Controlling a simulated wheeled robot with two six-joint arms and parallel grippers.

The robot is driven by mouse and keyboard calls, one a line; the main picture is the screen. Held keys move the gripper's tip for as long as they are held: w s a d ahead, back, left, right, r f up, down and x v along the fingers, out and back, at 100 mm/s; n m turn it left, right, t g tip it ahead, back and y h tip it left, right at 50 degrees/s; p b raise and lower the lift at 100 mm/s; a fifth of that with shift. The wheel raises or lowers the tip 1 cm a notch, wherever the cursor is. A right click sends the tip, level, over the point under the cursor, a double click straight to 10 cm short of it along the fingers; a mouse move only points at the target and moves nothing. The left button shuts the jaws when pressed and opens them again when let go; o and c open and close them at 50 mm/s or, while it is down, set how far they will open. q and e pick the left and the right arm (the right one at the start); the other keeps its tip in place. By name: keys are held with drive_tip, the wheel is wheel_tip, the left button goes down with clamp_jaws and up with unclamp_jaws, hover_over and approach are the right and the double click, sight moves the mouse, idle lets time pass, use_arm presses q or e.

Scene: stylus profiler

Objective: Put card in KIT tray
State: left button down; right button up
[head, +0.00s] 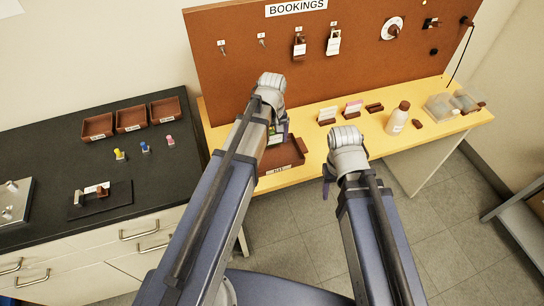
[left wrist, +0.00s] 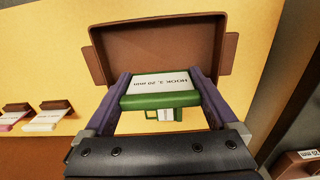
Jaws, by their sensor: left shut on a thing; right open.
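A green card (left wrist: 160,101) with a white label, read upside down as roughly "HOOK 3, 20 mm", sits between the purple fingers of my left gripper (left wrist: 162,88). The gripper is shut on it. The brown tray (left wrist: 160,40) shows just beyond the card in the left wrist view. In the head view the tray (head: 297,152), with a white front label, lies on the yellow table, and my left gripper (head: 275,135) is over its left part. Whether the card touches the tray cannot be told. My right gripper (head: 327,184) is open and empty in front of the table.
The yellow table (head: 375,140) holds small card stands (head: 327,116), a white bottle (head: 398,118) and clear boxes (head: 441,106). A brown board with hanging locks (head: 299,46) stands behind. A dark counter (head: 60,150) with three brown trays (head: 131,119) is at left.

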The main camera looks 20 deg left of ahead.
sight(273, 132)
use_arm(q)
drive_tip(key=shift+f+b, duration=2.7)
drive_tip(key=shift+f, duration=0.65)
drive_tip(key=shift+f, duration=0.25)
unclamp_jaws()
drive_tip(key=shift+r, duration=0.1)
drive_tip(key=shift+r, duration=0.1)
wheel_tip(273, 132, up, 12)
drive_tip(key=p, duration=1.2)
drive_tip(key=shift+r, duration=0.1)
drive_tip(key=s+d+m+y, duration=0.1)
drive_tip(key=s+d+m, duration=0.9)
drive_tip(key=s, duration=0.4)
drive_tip(key=shift+s+d+m, duration=0.15)
drive_tip(key=shift+d+m, duration=0.1)
drive_tip(key=shift+m, duration=0.05)
